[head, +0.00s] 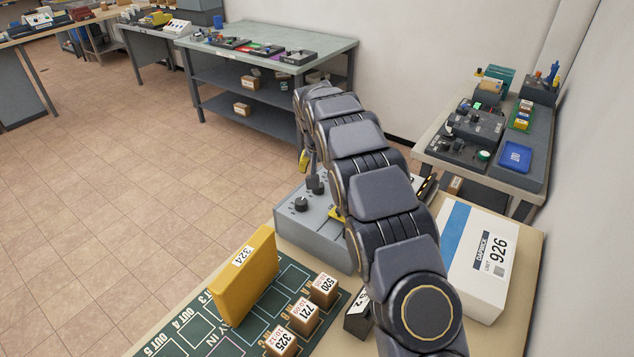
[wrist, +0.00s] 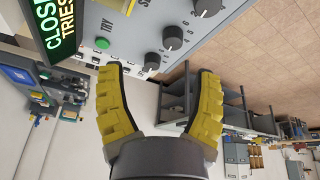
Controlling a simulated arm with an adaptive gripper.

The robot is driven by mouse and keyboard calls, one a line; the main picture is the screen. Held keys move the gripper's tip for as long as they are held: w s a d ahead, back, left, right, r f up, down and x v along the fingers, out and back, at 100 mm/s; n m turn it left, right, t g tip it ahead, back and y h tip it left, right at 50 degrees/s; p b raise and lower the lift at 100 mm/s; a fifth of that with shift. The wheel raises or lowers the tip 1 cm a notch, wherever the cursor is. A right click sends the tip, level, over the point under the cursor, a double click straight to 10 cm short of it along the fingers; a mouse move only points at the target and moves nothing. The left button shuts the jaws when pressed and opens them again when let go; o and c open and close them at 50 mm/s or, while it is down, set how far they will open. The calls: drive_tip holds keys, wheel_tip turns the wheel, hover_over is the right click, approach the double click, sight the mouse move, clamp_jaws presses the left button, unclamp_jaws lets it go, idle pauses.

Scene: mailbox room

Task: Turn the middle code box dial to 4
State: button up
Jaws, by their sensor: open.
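The grey code box (head: 317,230) stands on the near table in the head view, partly hidden by my arm. In the wrist view its panel (wrist: 128,45) shows three dark dials in a slanting row. The middle dial (wrist: 172,38) lies between an upper right dial (wrist: 207,6) and a lower left dial (wrist: 152,63). Small numbers ring the dials, but I cannot tell the middle dial's setting. My gripper (wrist: 158,72) is open and empty. Its yellow fingers are spread wide, apart from the middle dial.
A green TRY button (wrist: 102,44) and a lit sign (wrist: 48,30) are on the panel. In the head view, a yellow box (head: 243,275), several small numbered boxes and a white parcel (head: 480,258) sit around the code box. The floor (head: 120,200) to the left is clear.

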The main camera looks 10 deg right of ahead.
drive_tip(key=w+f, duration=0.3)
drive_tip(key=shift+a, duration=0.4)
drive_tip(key=x, duration=0.7)
drive_tip(key=shift+w+f, duration=0.1)
drive_tip(key=shift+f, duration=0.05)
clamp_jaws()
